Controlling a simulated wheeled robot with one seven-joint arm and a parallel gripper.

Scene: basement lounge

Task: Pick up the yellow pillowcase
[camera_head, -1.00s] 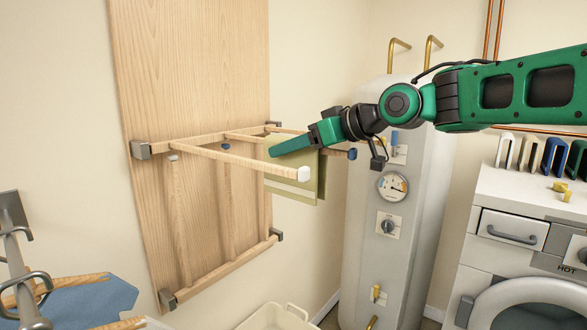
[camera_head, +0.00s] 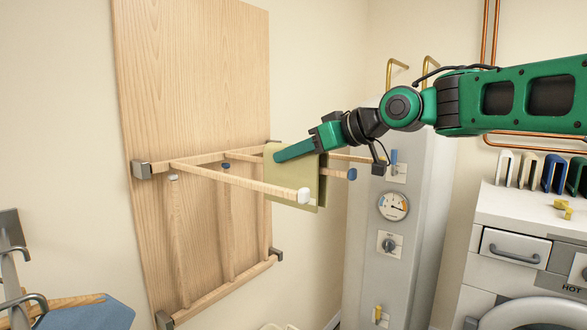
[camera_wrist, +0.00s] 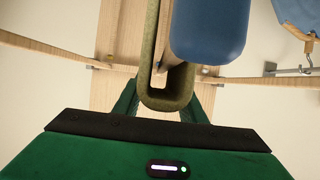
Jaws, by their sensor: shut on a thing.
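The yellow pillowcase (camera_head: 310,188) is a pale olive-yellow folded cloth hanging at the front part of the wooden wall rack (camera_head: 235,180). My gripper (camera_head: 279,154) comes in from the right and is shut on its upper part. In the wrist view, the pillowcase (camera_wrist: 168,102) shows as a U-shaped fold edge between my two green fingers. A blue-capped rail end (camera_wrist: 208,35) is close beside the fold there. Part of the cloth is hidden behind my gripper and the front rail. I cannot tell whether the cloth still touches a rail.
Rack bars with a white cap (camera_head: 305,196) and a blue cap (camera_head: 352,174) stick out around the pillowcase. A tall grey boiler (camera_head: 405,255) with a gauge stands right of it. A white washer (camera_head: 525,225) is farther right.

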